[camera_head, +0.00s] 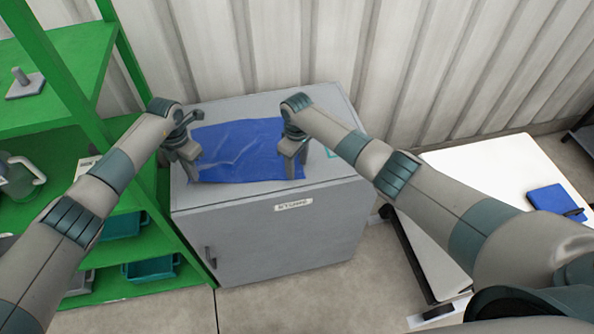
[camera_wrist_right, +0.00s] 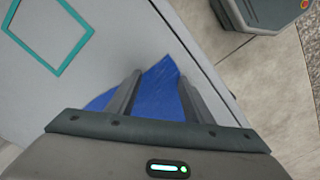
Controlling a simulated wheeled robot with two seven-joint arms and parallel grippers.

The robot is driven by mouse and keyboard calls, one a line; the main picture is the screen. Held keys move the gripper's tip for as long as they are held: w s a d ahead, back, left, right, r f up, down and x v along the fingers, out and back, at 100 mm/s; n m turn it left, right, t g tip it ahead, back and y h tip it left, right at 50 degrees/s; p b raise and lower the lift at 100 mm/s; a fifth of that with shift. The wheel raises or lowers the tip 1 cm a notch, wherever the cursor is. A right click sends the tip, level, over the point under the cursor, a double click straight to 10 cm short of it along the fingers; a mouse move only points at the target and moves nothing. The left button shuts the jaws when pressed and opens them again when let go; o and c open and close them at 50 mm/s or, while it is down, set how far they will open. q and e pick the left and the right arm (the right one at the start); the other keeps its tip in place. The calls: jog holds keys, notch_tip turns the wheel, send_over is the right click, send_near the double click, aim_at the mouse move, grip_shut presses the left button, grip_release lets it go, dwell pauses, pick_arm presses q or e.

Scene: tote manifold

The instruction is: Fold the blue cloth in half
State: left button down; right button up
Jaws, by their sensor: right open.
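The blue cloth (camera_head: 240,150) lies spread out, slightly wrinkled, on top of the grey cabinet (camera_head: 320,103). My left gripper (camera_head: 190,176) is at the cloth's left edge, near its front corner; whether its fingers are shut is not clear. My right gripper (camera_head: 292,174) points down at the cloth's front right corner. In the right wrist view my right gripper (camera_wrist_right: 160,77) is open, with a corner of the blue cloth (camera_wrist_right: 158,85) showing between its two fingers. Part of the cloth's right side is hidden behind my right gripper.
A teal square outline (camera_wrist_right: 50,32) marks the cabinet top to the right of the cloth. A green shelf (camera_head: 100,140) stands close on the left. A white table (camera_head: 480,170) with a blue item (camera_head: 552,199) is on the right. A corrugated wall (camera_head: 250,50) is behind.

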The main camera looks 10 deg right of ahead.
jog(key=shift+f, duration=0.1)
jog(key=shift+s, duration=0.1)
grip_shut()
dwell(0.3)
jog(key=shift+r, duration=2.55)
